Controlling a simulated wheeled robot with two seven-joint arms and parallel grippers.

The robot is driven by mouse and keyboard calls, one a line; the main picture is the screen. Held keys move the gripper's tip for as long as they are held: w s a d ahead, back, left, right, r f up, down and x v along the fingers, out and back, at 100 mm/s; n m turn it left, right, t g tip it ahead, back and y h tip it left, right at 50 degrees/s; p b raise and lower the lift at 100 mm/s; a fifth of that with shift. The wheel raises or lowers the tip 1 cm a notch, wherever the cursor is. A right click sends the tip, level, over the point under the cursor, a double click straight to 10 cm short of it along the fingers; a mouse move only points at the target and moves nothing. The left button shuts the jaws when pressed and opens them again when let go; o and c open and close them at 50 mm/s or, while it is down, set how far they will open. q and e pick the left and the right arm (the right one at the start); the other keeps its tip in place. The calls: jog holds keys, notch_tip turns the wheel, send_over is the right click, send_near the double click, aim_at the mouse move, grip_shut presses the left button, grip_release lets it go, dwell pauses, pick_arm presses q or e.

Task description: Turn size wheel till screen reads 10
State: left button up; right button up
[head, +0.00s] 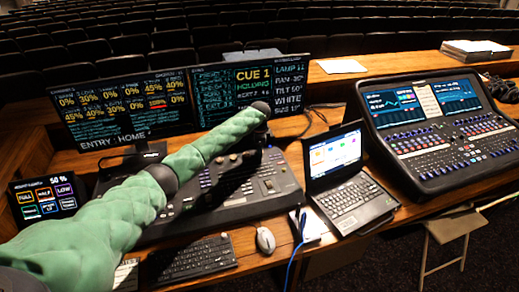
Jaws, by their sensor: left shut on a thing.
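My left arm, in a green sleeve, reaches in from the left across the lighting desk (215,195). My left gripper (256,150) is small and dark at the desk's back right part, below the black wrist. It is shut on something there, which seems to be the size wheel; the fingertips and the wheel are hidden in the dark. Two wide screens stand behind the desk. The left screen (125,105) shows percentages and "ENTRY: HOME". The right screen (250,85) shows "CUE 1 HOLDING" and a column with lamp, pan, tilt and white. I cannot read a size value. My right gripper is out of view.
A small touch screen (47,195) at the left reads 50 %. A keyboard (195,258) and a mouse (265,240) lie in front of the desk. A laptop (345,180) and a sound mixer (440,140) stand to the right. Paper stacks (475,50) lie at the back right.

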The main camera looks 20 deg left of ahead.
pick_arm(q)
jog(key=shift+r+n, duration=0.15)
jog(key=shift+n, duration=0.45)
